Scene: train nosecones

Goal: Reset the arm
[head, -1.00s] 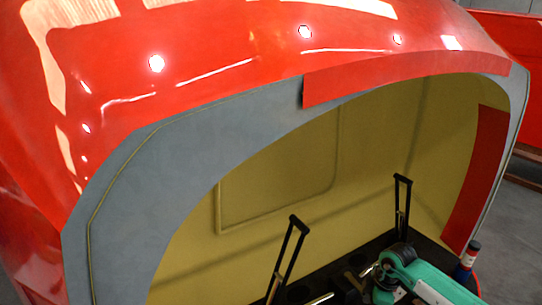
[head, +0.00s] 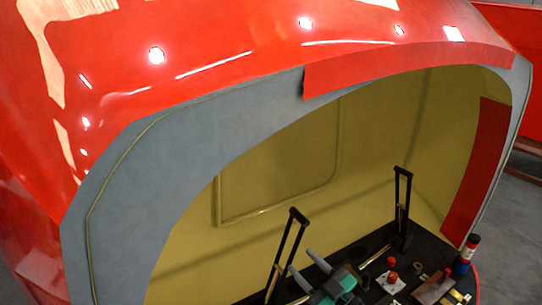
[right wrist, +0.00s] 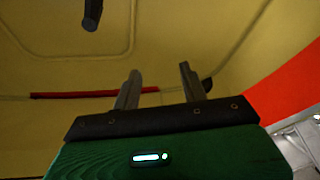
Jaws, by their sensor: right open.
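My right gripper (head: 301,260) is at the bottom middle of the head view, above the black work surface between two black upright handles. Its two grey fingers stand apart and point up and to the left, with nothing between them. In the right wrist view the fingers (right wrist: 160,70) are also apart and empty, in front of the yellow inner wall. My green gripper body shows behind them. My left gripper is in neither view.
The big red nosecone (head: 230,60) with its grey rim (head: 190,160) arches overhead. Black handles (head: 286,250) (head: 402,200) stand near the gripper. A bottle with a red cap (head: 467,252), a red knob (head: 391,263) and a brown block (head: 432,290) are at right.

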